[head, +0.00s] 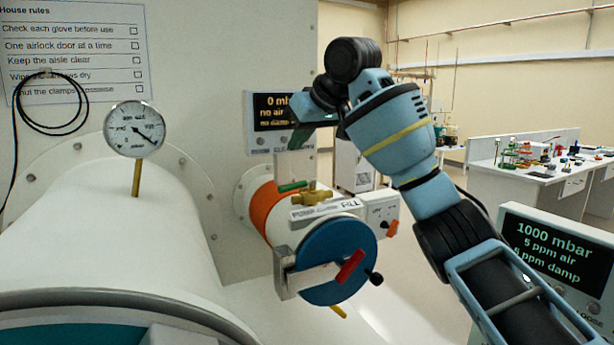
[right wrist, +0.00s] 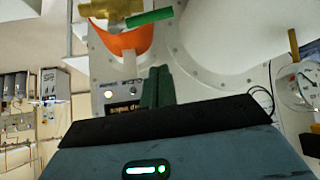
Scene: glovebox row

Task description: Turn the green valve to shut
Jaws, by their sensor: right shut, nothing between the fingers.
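The green valve handle (head: 293,186) sits on a brass valve body (head: 313,197) on top of the small white cylinder with an orange band. The handle points left from the brass body. A label strip (head: 325,208) in front of it seems to read PUMP, CLOSED, FILL. The right wrist view shows the green handle (right wrist: 150,17) and brass body (right wrist: 103,8) at its top edge. My right gripper (head: 299,136) is shut and empty, above the handle in the head view and apart from it. Its dark green fingers (right wrist: 157,87) are together. My left gripper is not in view.
A blue round door (head: 325,255) with a red handle (head: 350,266) closes the small cylinder. A dark display (head: 270,111) stands behind my right gripper. A dial gauge (head: 134,129) rises from the large white cylinder at left. A second display (head: 555,262) stands at right.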

